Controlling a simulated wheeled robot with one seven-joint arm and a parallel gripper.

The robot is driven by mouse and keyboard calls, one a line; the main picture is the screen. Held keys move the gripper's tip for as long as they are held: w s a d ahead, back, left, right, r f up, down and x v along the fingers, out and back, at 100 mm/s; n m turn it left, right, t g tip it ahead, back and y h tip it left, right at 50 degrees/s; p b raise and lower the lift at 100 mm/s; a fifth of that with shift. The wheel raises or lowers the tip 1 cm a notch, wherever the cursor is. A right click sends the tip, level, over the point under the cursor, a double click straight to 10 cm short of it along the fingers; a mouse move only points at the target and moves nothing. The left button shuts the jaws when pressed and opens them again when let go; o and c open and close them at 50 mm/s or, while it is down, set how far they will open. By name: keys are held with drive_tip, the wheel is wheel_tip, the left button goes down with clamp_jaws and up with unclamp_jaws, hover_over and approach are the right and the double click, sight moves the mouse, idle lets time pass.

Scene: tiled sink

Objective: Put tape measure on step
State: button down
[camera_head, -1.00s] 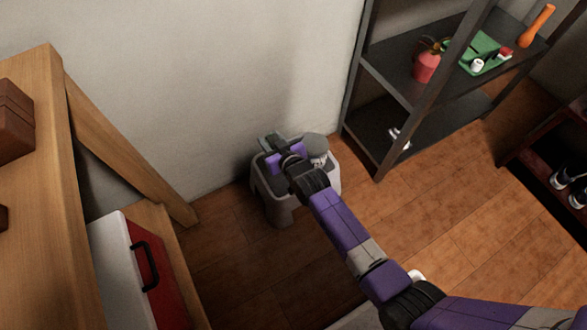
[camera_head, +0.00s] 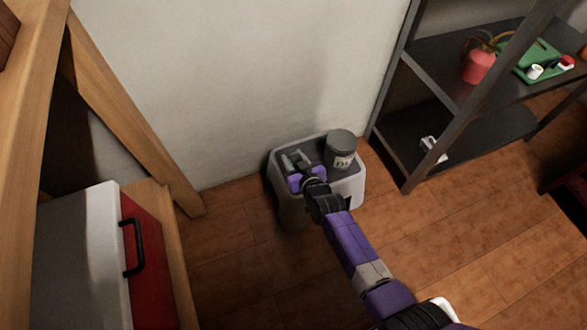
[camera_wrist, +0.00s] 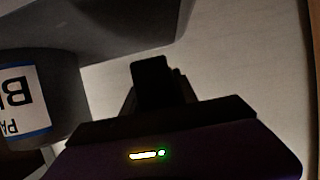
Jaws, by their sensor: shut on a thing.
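The step (camera_head: 347,190) is a light grey stool with a darker top, standing on the wood floor against the wall. My gripper (camera_head: 296,161) is over the left part of its top, pointing toward the wall. It is shut on a small dark thing, taken as the tape measure, which shows as a dark block (camera_wrist: 152,82) in the wrist view. Its details are lost in shadow and behind my fingers. I cannot tell whether it touches the step's top.
A grey paint can (camera_head: 341,150) stands on the right part of the step, close beside my gripper. A dark metal shelf (camera_head: 425,125) is to the right, with a red canister (camera_head: 478,66). A wooden bench with a red-fronted white box (camera_head: 85,255) is at left.

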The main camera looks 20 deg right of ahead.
drive_tip(key=shift+f+b, duration=1.8)
drive_tip(key=shift+f, duration=0.25)
drive_tip(key=shift+f, duration=0.2)
drive_tip(key=c, duration=0.9)
unclamp_jaws()
drive_tip(key=shift+c, duration=0.2)
drive_tip(key=shift+r, duration=0.1)
drive_tip(key=shift+s+r, duration=0.1)
drive_tip(key=shift+r, duration=0.05)
drive_tip(key=p+v, duration=0.8)
drive_tip(key=v, duration=0.3)
drive_tip(key=shift+r, duration=0.1)
drive_tip(key=shift+s+p, duration=0.35)
